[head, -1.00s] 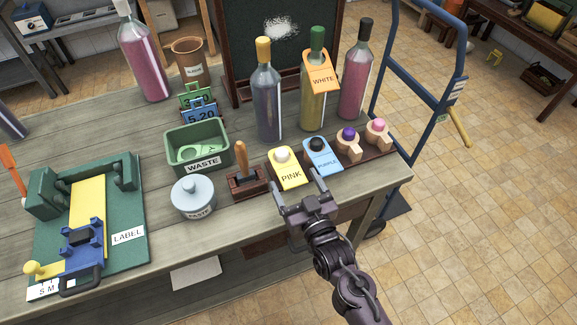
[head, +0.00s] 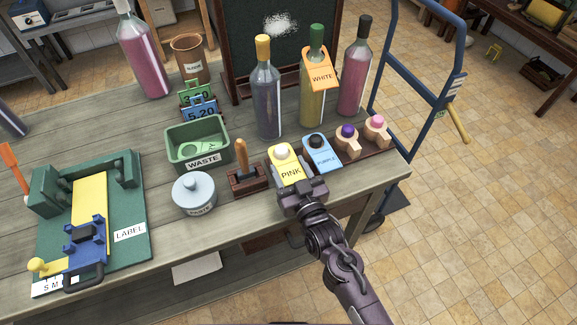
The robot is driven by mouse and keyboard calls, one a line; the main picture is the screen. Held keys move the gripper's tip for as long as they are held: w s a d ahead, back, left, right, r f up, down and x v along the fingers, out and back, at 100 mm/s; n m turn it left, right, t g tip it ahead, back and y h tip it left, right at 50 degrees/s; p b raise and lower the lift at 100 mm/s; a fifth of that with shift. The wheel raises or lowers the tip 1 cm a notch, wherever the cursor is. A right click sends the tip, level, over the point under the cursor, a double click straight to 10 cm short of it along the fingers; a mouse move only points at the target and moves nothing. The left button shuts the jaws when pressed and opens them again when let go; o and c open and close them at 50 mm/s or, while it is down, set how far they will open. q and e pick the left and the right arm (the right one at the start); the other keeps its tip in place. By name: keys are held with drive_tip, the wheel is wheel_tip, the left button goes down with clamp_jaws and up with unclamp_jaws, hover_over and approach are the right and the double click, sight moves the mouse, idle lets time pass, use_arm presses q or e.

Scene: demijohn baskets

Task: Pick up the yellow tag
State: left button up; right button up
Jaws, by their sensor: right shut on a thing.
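The yellow tag (head: 287,169), marked PINK, hangs on a peg with a pale round knob (head: 281,152) at the front right of the table. My right gripper (head: 298,190) is at the tag's lower edge and is shut on it. The fingertips are partly hidden by the gripper body. The tag still sits around its peg. My left gripper is not in view.
A blue tag (head: 321,156) marked PURPLE hangs close on the right, with bare pegs (head: 347,140) beyond it. A stamp with a wooden handle (head: 242,166) stands close on the left. Several bottles (head: 268,100) stand behind. A blue trolley frame (head: 425,82) is at the right.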

sight(290, 170)
drive_tip(key=shift+r, duration=0.1)
wheel_tip(290, 170, up, 20)
drive_tip(key=b, duration=0.2)
idle(1.0)
